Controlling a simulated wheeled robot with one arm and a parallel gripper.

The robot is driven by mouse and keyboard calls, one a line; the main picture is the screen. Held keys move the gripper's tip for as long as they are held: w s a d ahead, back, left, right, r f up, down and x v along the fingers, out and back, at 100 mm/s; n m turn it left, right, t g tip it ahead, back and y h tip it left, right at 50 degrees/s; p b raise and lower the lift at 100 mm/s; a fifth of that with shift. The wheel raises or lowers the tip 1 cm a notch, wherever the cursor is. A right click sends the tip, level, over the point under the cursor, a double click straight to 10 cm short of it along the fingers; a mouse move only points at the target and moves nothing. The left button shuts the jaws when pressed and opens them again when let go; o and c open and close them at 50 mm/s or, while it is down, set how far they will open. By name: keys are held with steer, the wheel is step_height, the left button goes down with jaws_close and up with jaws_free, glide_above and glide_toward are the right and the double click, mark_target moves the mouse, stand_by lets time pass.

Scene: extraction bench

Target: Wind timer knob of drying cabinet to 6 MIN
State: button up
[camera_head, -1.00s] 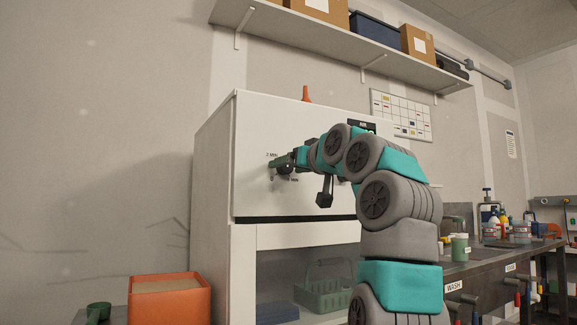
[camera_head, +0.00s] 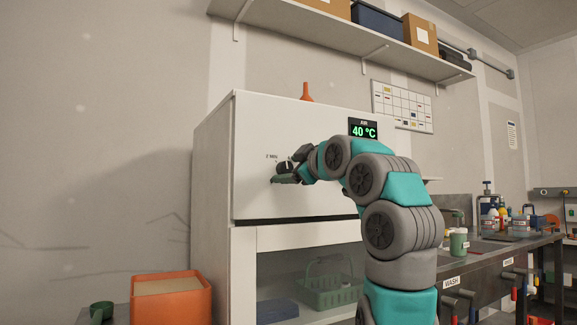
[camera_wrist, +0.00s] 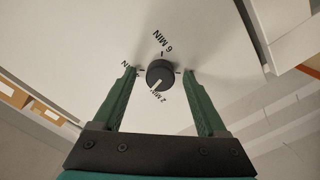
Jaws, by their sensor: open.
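The drying cabinet (camera_head: 290,130) is white, with a green "40 °C" display (camera_head: 363,131). Its dark round timer knob (camera_head: 284,168) is on the front panel. In the wrist view the knob (camera_wrist: 160,73) has a white pointer line directed toward the "2 MIN" label (camera_wrist: 153,97). The "6 MIN" label (camera_wrist: 163,41) is on the opposite side of the knob. Another label at the left is partly hidden by a finger. My gripper (camera_wrist: 159,76) is open, its green fingers on either side of the knob with gaps visible. My gripper (camera_head: 291,167) is at the panel in the head view.
An orange bin (camera_head: 171,299) and a green scoop (camera_head: 101,311) are at the lower left. An orange funnel (camera_head: 306,92) stands on the cabinet. The cabinet's lower bay holds a green basket (camera_head: 329,291). A bench (camera_head: 500,257) with bottles is at the right.

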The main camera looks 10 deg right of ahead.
steer(key=shift+a+n, duration=0.1)
steer(key=shift+n, duration=0.3)
steer(key=shift+s+r, duration=0.1)
steer(key=shift+r, duration=0.1)
steer(key=shift+r+n, duration=0.1)
steer(key=shift+n, duration=0.2)
steer(key=shift+f+n, duration=0.3)
steer(key=shift+n, duration=0.7)
